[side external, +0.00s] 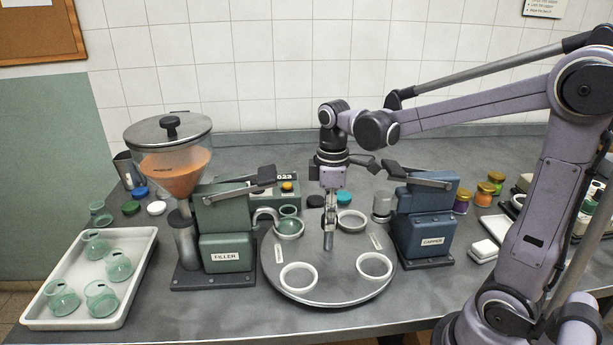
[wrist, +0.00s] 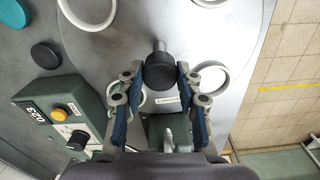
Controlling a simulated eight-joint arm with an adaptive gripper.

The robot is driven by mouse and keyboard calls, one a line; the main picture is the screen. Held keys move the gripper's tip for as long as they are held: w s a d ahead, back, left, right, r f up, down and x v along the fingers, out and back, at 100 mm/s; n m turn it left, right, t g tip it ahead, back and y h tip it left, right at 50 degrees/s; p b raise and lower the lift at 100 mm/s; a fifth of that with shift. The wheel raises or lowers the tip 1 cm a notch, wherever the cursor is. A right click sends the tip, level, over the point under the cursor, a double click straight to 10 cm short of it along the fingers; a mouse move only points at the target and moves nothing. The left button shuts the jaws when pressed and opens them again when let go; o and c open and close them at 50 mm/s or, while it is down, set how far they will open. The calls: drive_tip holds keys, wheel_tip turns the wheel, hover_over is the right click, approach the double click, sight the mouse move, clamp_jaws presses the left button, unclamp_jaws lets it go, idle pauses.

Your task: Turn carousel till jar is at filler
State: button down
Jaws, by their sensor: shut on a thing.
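The round grey carousel (side external: 335,285) lies on the bench with several white ring nests. A green glass jar (side external: 289,212) shows at the back-left nest (side external: 289,229), close to the curved spout of the green filler (side external: 226,252); I cannot tell whether it is exactly under the spout. The front nests are empty. My gripper (side external: 330,212) points down over the carousel and is shut on the black-topped handle post (side external: 329,241). In the wrist view, the black knob (wrist: 160,71) sits between the fingertips of my gripper (wrist: 158,80).
The blue capper (side external: 424,235) stands right of the carousel. A white tray (side external: 140,268) with several empty jars is at the left. A control box (wrist: 68,112) reading 023 stands behind the carousel. Loose lids and filled jars (side external: 485,194) lie farther out.

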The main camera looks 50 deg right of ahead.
drive_tip(key=shift+n, duration=4.1)
drive_tip(key=c, duration=0.9)
unclamp_jaws()
wheel_tip(320, 180, up, 12)
